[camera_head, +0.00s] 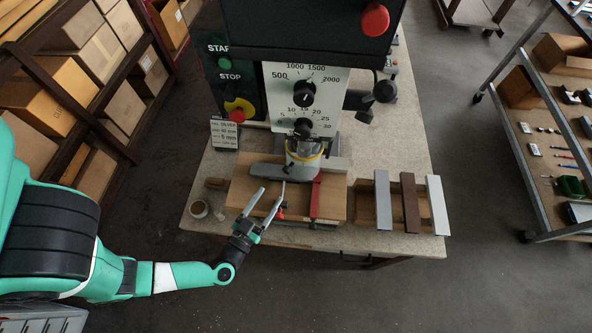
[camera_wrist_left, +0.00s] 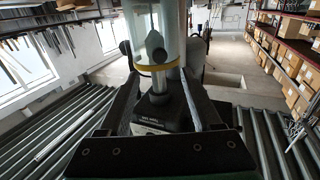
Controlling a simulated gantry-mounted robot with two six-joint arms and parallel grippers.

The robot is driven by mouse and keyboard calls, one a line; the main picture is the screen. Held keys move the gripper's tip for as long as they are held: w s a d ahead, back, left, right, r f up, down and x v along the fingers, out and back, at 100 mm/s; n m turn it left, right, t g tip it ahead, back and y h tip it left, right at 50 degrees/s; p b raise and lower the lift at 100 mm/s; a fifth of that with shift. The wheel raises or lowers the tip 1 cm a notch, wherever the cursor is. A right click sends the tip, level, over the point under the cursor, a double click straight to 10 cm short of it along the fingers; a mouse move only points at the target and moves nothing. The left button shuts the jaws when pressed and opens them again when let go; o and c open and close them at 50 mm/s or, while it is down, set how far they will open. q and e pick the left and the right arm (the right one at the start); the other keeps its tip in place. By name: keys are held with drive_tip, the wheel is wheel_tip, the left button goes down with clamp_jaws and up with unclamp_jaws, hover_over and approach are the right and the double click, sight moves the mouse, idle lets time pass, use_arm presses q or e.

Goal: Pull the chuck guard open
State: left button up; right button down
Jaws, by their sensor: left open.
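The chuck guard (camera_head: 304,161) is a clear cup with a yellow band, under the drill press head in the head view. It also shows in the left wrist view (camera_wrist_left: 153,52), upright, ahead of the fingers and roughly between them. I cannot make out a gap in the guard there. My left gripper (camera_head: 274,187) is open and empty, in front of the guard and a little left of it, its fingers pointing toward the machine. In the head view the fingertips stand apart from the guard. My right gripper is in neither view.
The drill press head (camera_head: 310,35) overhangs the guard. A wooden board (camera_head: 244,197) and a red strip (camera_head: 316,199) lie below it. Grey, brown and white profiles (camera_head: 409,203) lie at the table's right. A small cup (camera_head: 199,209) stands at the left front corner.

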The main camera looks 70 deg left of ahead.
sight(286, 172)
use_arm(q)
drive_tip(key=b+x, duration=0.1)
drive_tip(key=x, duration=1)
drive_tip(key=shift+w+a+b, duration=0.15)
drive_tip(key=shift+w+b, duration=0.1)
drive_tip(key=shift+b, duration=0.1)
drive_tip(key=shift+r, duration=0.1)
clamp_jaws()
idle(0.8)
